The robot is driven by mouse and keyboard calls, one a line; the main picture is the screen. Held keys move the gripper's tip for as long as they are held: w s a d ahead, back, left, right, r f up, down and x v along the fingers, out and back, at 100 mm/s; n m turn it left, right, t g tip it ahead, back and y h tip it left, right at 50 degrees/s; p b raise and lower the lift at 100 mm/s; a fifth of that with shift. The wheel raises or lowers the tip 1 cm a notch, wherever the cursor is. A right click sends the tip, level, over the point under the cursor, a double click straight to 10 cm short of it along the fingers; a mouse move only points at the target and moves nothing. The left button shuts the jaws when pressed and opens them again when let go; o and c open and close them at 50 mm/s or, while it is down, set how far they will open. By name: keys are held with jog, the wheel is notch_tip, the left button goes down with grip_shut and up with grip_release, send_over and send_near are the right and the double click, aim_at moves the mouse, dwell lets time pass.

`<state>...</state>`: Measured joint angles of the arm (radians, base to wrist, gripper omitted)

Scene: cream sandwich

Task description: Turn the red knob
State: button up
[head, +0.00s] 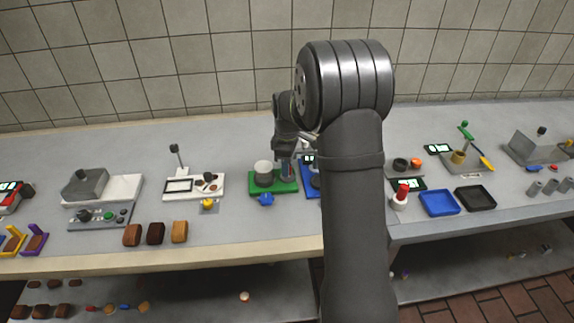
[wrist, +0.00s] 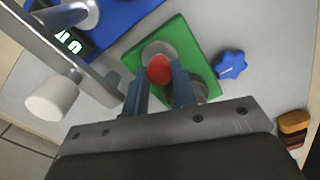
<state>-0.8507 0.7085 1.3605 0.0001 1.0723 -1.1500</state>
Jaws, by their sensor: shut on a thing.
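The red knob (wrist: 159,68) shows in the wrist view between my two fingers, in front of a grey round part on a green base (wrist: 196,45). My gripper (wrist: 160,78) is shut on it, with one blue-grey finger on each side. In the head view my gripper (head: 287,168) is down at the right part of the green base (head: 258,188), and the red knob cannot be made out there. My arm covers part of the scene to the right.
A blue lobed knob (wrist: 230,65) lies beside the green base. A blue device with a lit display (wrist: 70,42) and a pale cylinder (wrist: 50,100) are on the other side. Brown blocks (head: 155,233) sit near the front edge.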

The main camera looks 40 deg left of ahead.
jog(key=shift+m, duration=0.4)
jog(key=o, duration=1)
jog(key=shift+w, duration=0.1)
